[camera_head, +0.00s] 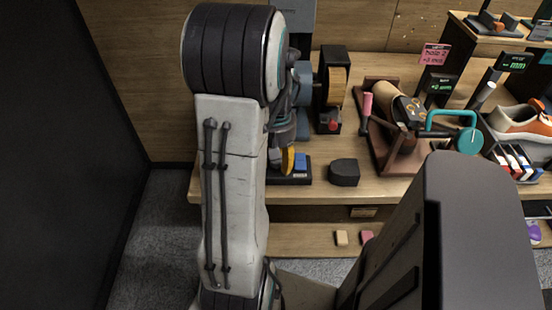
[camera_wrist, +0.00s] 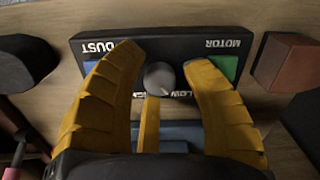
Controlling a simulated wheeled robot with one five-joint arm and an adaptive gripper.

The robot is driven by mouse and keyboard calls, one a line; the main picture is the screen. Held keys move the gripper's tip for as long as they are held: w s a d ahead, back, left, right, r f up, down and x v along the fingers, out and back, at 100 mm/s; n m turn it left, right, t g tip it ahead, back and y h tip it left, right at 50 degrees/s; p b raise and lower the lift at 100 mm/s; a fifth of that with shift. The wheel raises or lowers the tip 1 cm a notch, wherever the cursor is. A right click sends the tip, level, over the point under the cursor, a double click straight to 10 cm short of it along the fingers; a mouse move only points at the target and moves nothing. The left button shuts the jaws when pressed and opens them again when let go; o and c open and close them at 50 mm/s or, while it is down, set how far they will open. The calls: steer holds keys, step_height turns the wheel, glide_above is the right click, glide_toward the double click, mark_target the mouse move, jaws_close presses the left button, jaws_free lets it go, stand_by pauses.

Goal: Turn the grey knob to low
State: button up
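The grey knob (camera_wrist: 159,77) is round and sits in the middle of a dark control panel (camera_wrist: 165,40) in the wrist view. A label reading LOW shows just below and right of it; another label to its left is mostly hidden. A small pale mark shows at the knob's lower right edge. My gripper (camera_wrist: 161,60) has yellow fingers spread either side of the knob, with gaps to it, and a third finger below it. In the head view my gripper (camera_head: 288,160) is over the panel (camera_head: 289,180) and hides the knob.
A blue button (camera_wrist: 92,68) under DUST and a green button (camera_wrist: 228,66) under MOTOR flank my fingers. A dark block (camera_head: 344,172) stands right of the panel. A brown stand (camera_head: 385,150) and a sneaker (camera_head: 520,122) are further right.

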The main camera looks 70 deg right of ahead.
steer(key=shift+o, duration=0.9)
steer(key=shift+r, duration=0.2)
steer(key=shift+d+r, duration=0.1)
steer(key=shift+r, duration=0.25)
step_height(320, 180, up, 11)
stand_by(0.3)
